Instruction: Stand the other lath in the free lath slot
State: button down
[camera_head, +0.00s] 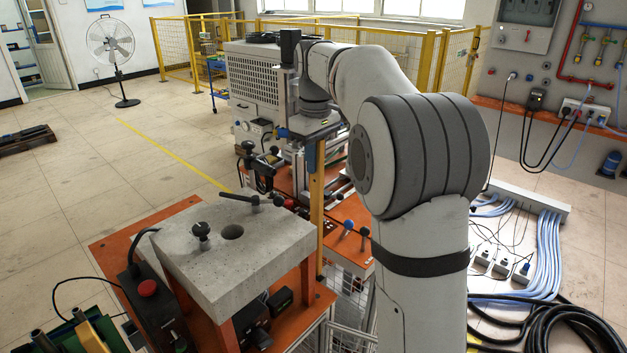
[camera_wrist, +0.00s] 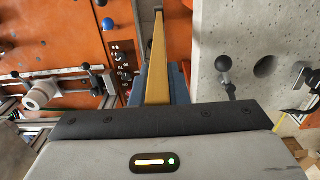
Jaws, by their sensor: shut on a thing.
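A long yellow-brown lath (camera_head: 317,205) hangs roughly upright below my gripper (camera_head: 311,155), in front of the orange bench. In the wrist view the lath (camera_wrist: 158,55) runs away from the camera between the blue fingers of my gripper (camera_wrist: 159,86). The gripper is shut on the lath near its upper end. The lath's lower end is beside the right edge of the grey stone slab. I cannot make out the free lath slot or another lath in either view.
The grey slab (camera_head: 230,262) with black knobs stands close left of the lath. An orange bench (camera_head: 345,215) with levers and a caged machine (camera_head: 255,75) lie behind. Cables (camera_head: 545,240) cover the floor at right. Open floor (camera_head: 60,200) lies at left.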

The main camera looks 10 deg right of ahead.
notch_tip(320, 180, up, 10)
jog(key=p, duration=0.8)
jog(key=shift+f, duration=0.15)
